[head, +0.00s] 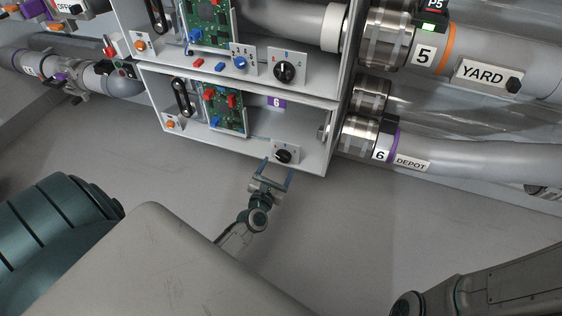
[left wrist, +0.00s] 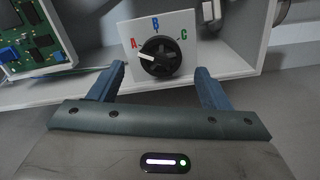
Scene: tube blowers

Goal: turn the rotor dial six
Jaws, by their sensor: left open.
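The rotor dial of bay six (head: 284,156) is a black knob on a small white plate in the lower compartment, marked by a purple 6 label (head: 276,103). In the left wrist view the dial (left wrist: 160,57) has letters A, B and C around it, and its white pointer is toward A. My left gripper (head: 275,172) is just in front of the dial. Its blue fingers (left wrist: 160,85) are open, one on each side below the knob, and appear apart from it. My right gripper is not in view; a dark arm part shows at the lower right.
The upper compartment has another dial (head: 285,71) on a white plate. A green circuit board (head: 225,110) stands left in the lower compartment. Pipes marked 5 YARD (head: 481,74) and 6 DEPOT (head: 411,163) run to the right. Floor below the cabinet is clear.

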